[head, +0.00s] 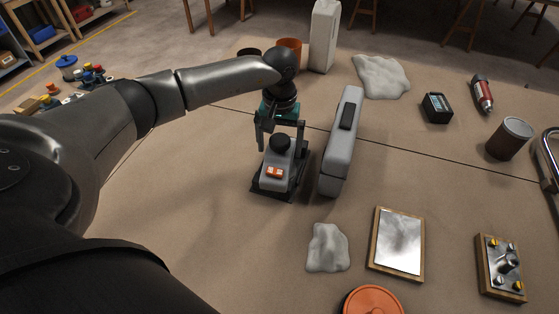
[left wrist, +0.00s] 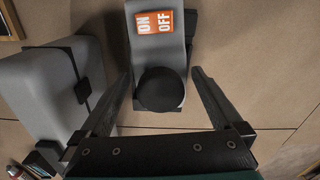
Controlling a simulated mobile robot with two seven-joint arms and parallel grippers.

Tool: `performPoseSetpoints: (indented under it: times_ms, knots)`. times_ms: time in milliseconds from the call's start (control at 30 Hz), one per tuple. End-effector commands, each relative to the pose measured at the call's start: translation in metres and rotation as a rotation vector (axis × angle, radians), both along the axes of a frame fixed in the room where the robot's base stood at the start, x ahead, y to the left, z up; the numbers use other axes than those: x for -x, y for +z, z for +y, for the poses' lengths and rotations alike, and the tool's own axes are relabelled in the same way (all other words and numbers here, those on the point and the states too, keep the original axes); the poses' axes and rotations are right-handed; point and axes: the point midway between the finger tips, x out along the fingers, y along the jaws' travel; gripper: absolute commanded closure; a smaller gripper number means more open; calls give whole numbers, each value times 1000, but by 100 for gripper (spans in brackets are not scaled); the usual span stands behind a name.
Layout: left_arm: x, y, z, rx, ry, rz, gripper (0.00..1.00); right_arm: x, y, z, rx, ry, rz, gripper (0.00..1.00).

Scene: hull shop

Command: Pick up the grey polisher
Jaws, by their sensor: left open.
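The grey polisher (head: 277,171) stands on the brown work surface near the middle of the head view. It has a black knob on top, an orange-and-white ON/OFF switch and a dark base. My left gripper (head: 280,146) is above it, pointing down. In the left wrist view the open fingers (left wrist: 163,80) lie on either side of the polisher's black knob (left wrist: 160,88), with gaps on both sides. The switch (left wrist: 154,22) shows beyond it. The gripper partly hides the polisher's far side in the head view. My right gripper does not show.
A grey case with a black handle (head: 338,155) stands upright close to the polisher's right, near one finger in the wrist view. A crumpled white cloth (head: 327,248), a framed mirror-like plate (head: 398,241) and an orange lid (head: 372,300) lie nearer. Surface left of the polisher is clear.

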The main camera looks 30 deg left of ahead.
Motion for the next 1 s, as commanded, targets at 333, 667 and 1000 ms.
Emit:
performPoseSetpoints:
  times_ms: [333, 667, 1000]
  knots:
    - [0, -23, 0, 1, 0, -1, 0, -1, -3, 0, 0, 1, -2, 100]
    - [0, -23, 0, 0, 1, 0, 33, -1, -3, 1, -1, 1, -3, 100]
    - [0, -22, 0, 0, 1, 0, 71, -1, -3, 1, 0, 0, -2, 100]
